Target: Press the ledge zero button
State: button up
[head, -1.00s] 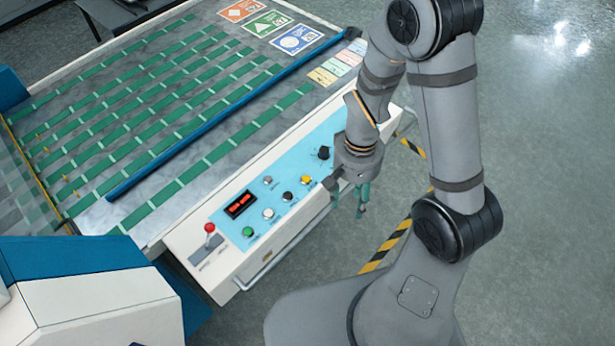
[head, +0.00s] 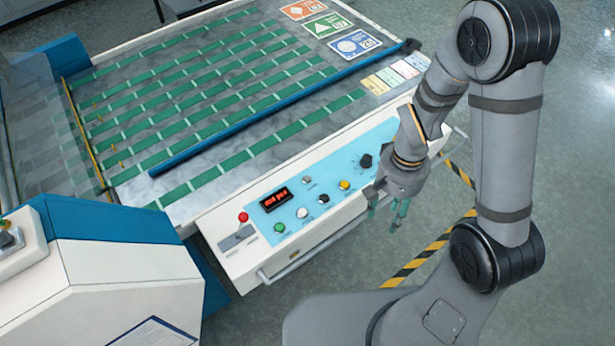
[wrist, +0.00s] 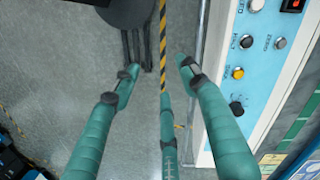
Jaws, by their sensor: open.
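The light-blue control panel (head: 335,190) lies on the machine's front ledge. It carries a green button (head: 279,227), a white button (head: 302,212), a black button (head: 323,199), a yellow button (head: 344,184), a small silver button (head: 306,181) and a black knob (head: 366,161). I cannot read which is labelled ledge zero. My gripper (head: 386,214) is open and empty, off the panel's right end in front of the ledge. In the wrist view my gripper's green fingers (wrist: 158,75) hang over the floor; the yellow button (wrist: 238,73) and knob (wrist: 237,108) are to their right.
A red-topped lever (head: 243,217) and a red-lit display (head: 275,200) are at the panel's left. A rail (head: 300,250) runs along the ledge's front. A white-and-blue cabinet (head: 130,270) stands at lower left. The striped floor (head: 430,255) before the ledge is clear.

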jog(key=c, duration=0.4)
